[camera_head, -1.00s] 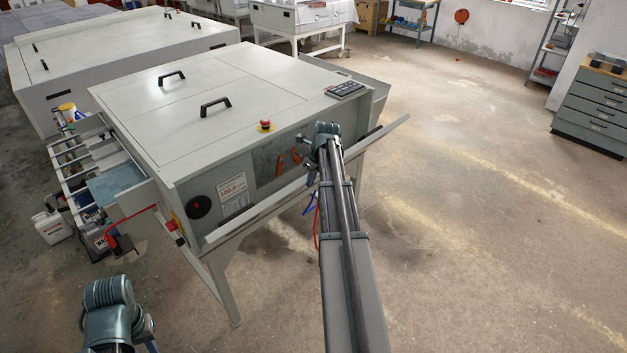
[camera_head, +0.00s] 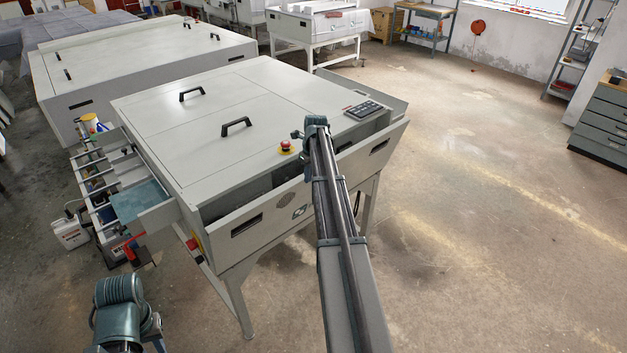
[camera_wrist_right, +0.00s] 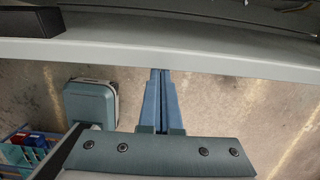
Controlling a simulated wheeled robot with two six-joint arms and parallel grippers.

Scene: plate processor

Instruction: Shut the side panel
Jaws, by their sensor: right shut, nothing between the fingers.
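The plate processor (camera_head: 190,110) is a large pale grey machine with black handles on its lid. Its side panel (camera_head: 262,228) is a long pale grey flap along the near side, swung most of the way up but leaning outward. A dark gap shows between its top edge and the body. My right arm reaches across the panel, its wrist by the top edge; its fingertips are hidden in the head view. In the right wrist view my right gripper (camera_wrist_right: 160,75) is shut and empty, its tips at a pale grey edge, likely the panel's (camera_wrist_right: 200,58). My left gripper is out of frame.
A red emergency button (camera_head: 287,147) and a keypad (camera_head: 363,109) sit on the processor's top edge. Open drawers (camera_head: 150,215) stick out at its left end. A white canister (camera_head: 70,232) stands on the floor. The floor (camera_head: 480,220) to the right is clear.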

